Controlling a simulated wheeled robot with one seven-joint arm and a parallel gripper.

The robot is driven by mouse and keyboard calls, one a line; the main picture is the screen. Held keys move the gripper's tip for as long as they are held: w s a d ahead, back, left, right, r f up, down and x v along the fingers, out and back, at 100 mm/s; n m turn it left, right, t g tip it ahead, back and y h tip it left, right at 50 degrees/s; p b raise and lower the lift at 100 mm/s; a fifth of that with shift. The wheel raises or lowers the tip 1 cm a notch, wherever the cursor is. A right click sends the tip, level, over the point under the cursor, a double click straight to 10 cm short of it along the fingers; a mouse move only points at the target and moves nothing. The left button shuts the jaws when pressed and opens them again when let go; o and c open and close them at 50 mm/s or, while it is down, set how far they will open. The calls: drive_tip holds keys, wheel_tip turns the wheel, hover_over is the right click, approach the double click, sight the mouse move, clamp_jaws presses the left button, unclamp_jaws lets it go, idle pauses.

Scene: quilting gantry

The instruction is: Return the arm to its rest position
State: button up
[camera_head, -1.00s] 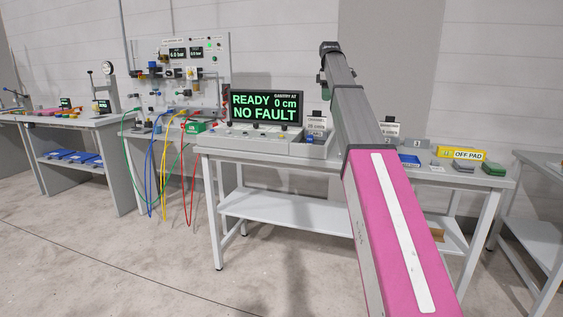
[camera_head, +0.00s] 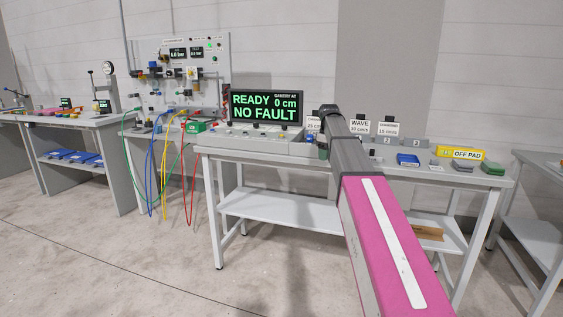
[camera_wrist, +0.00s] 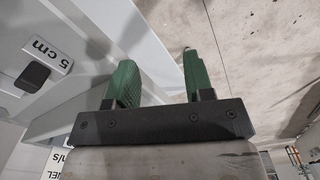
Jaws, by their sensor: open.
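My gripper (camera_wrist: 158,80) shows in the wrist view with its two green fingers spread apart and nothing between them. It hangs beside the edge of a light grey table, with bare concrete floor beyond. In the head view my pink and grey arm reaches out over the right half of the control table (camera_head: 270,150). A small green part, apparently a fingertip, shows at the arm's end; the rest of the gripper is hidden behind the arm.
A display (camera_head: 266,107) reads READY, 0 cm, NO FAULT. Labelled cards such as WAVE (camera_head: 359,127), a blue block (camera_head: 408,159) and a yellow OFF PAD sign (camera_head: 461,154) stand on the table. A "5 cm" label (camera_wrist: 47,55) shows in the wrist view. Floor in front is clear.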

drive_tip(key=s+f+m, duration=0.5)
drive_tip(key=s+f, duration=1.1)
drive_tip(key=f, duration=0.2)
drive_tip(key=s+f+m, duration=0.5)
drive_tip(key=s+f, duration=1.1)
drive_tip(key=f, duration=0.2)
drive_tip(key=shift+f, duration=0.25)
